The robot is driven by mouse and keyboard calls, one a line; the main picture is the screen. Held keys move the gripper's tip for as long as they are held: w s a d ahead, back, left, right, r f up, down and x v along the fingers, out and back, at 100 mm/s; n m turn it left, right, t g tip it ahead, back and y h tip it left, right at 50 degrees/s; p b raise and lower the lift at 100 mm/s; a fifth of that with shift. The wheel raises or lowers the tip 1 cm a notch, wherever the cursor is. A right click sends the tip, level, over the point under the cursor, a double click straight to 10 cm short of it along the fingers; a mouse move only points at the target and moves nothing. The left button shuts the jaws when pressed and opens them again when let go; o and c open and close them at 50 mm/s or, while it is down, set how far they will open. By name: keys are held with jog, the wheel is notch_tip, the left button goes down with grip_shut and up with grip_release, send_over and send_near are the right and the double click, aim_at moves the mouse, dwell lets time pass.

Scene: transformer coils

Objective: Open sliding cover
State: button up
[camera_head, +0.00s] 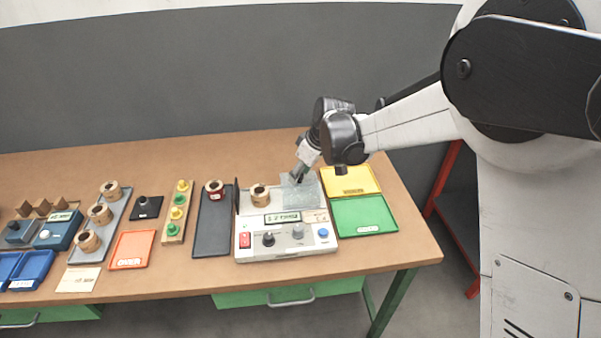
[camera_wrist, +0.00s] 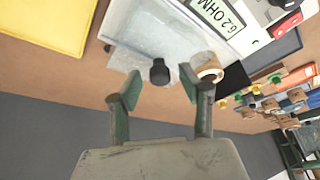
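A clear, translucent sliding cover (camera_head: 302,203) lies over the right rear part of a grey-white tester (camera_head: 287,250). It also shows in the wrist view (camera_wrist: 142,38). A black knob (camera_wrist: 160,71) stands on the cover. My gripper (camera_head: 297,179) is above the cover, pointing down. In the wrist view my gripper (camera_wrist: 160,84) has its two green-padded fingers apart, with the knob lying between and slightly beyond the tips. I cannot tell whether either finger touches it. A copper coil (camera_head: 260,194) sits uncovered at the left of the cover, close to one finger in the wrist view.
A yellow tray (camera_head: 352,180) and a green tray (camera_head: 362,215) are right of the tester. A dark tray (camera_head: 212,235) with a red-banded coil (camera_head: 214,187) is on its left. Several more coils, trays and instruments fill the left table. The rear table strip is clear.

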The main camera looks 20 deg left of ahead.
jog(key=v, duration=1.2)
jog(key=shift+d, duration=0.1)
jog(key=s+d+r+m+t+h, duration=0.15)
jog(key=s+d+r+m, duration=0.25)
jog(key=d, duration=0.8)
jog(key=s+d+r+m+t, duration=0.2)
jog(key=s+d+r+m, duration=0.15)
jog(key=d, duration=0.85)
jog(key=s+d+f+m+t+h, duration=0.2)
jog(key=s+d+m, duration=0.5)
jog(key=s+d, duration=1)
jog(key=shift+f+h, duration=0.35)
jog(key=shift+f, duration=0.2)
